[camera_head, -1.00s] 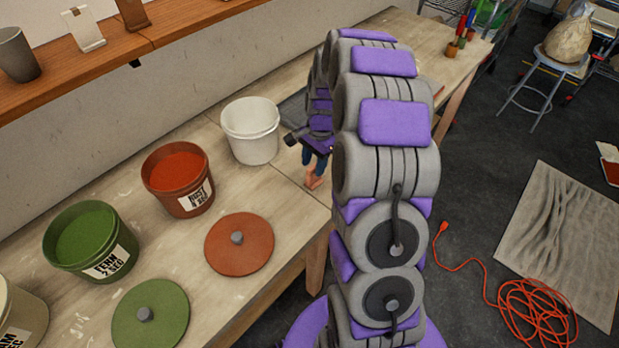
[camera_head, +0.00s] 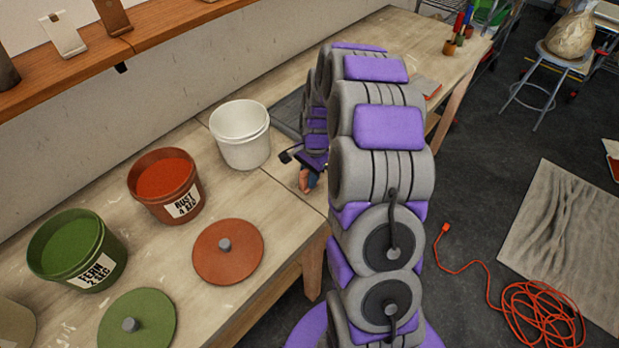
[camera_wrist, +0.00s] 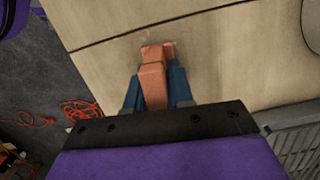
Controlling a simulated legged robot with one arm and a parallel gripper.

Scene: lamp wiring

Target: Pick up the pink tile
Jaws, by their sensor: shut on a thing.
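The pink tile, a small salmon-pink piece (camera_wrist: 153,84), sits between the two blue fingers of my gripper (camera_wrist: 154,88) in the wrist view. My gripper is shut on it. The tile's far end shows past the fingertips, over the pale wooden table. In the head view, the tile (camera_head: 304,181) shows small beside the blue fingers of my gripper (camera_head: 310,177), near the table's front edge. My arm hides part of the gripper there. I cannot tell whether the tile touches the table.
A white bucket (camera_head: 240,138), a rust bucket (camera_head: 165,186) and a green bucket (camera_head: 77,250) stand left on the table (camera_head: 285,222). A rust lid (camera_head: 228,262) and a green lid (camera_head: 137,328) lie before them. An orange cord (camera_head: 535,312) lies on the floor.

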